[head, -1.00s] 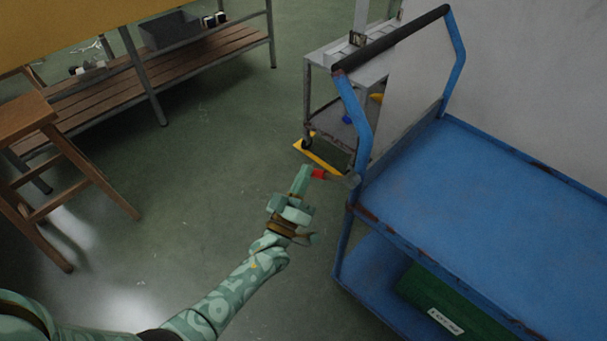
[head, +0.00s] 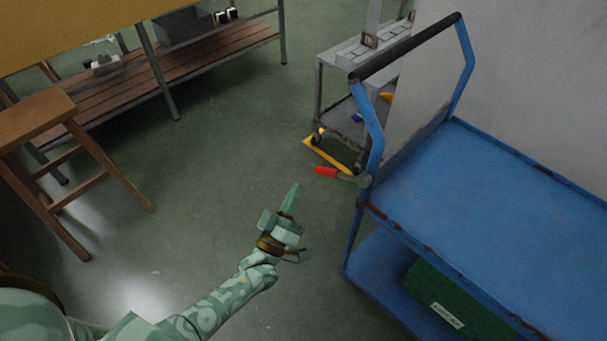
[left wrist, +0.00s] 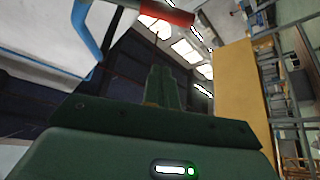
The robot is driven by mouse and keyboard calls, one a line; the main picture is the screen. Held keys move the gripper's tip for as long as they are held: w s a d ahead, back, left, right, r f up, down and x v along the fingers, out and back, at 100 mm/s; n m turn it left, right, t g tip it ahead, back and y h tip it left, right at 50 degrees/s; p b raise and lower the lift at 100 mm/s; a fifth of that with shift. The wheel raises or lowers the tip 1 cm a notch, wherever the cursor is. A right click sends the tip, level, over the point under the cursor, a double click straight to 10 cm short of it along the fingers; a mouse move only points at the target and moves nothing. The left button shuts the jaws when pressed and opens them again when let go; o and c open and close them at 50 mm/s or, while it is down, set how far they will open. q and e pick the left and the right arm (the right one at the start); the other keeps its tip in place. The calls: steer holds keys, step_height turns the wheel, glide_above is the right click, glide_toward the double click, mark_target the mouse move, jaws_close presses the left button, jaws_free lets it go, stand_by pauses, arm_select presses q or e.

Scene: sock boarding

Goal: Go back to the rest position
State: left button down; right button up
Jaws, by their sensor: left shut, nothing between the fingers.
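My left gripper (head: 291,201) is shut and empty, held out over open floor to the left of the blue cart (head: 480,210). Its closed fingers also show in the left wrist view (left wrist: 162,88), pointing up and away. A red-handled tool (head: 326,171) shows just beyond the fingertips, by the cart's left post, apart from the gripper in the picture. A red shape (left wrist: 165,12) crosses the top of the left wrist view. My right gripper is in neither view.
A grey trolley (head: 345,120) stands behind the cart's handle. A wooden stool (head: 40,125) is at the left, and a slatted bench (head: 160,80) at the back left. A green crate (head: 440,290) sits on the cart's lower shelf. Bare floor (head: 215,170) lies between.

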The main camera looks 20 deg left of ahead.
arm_select(q)
steer(key=shift+v, duration=0.95)
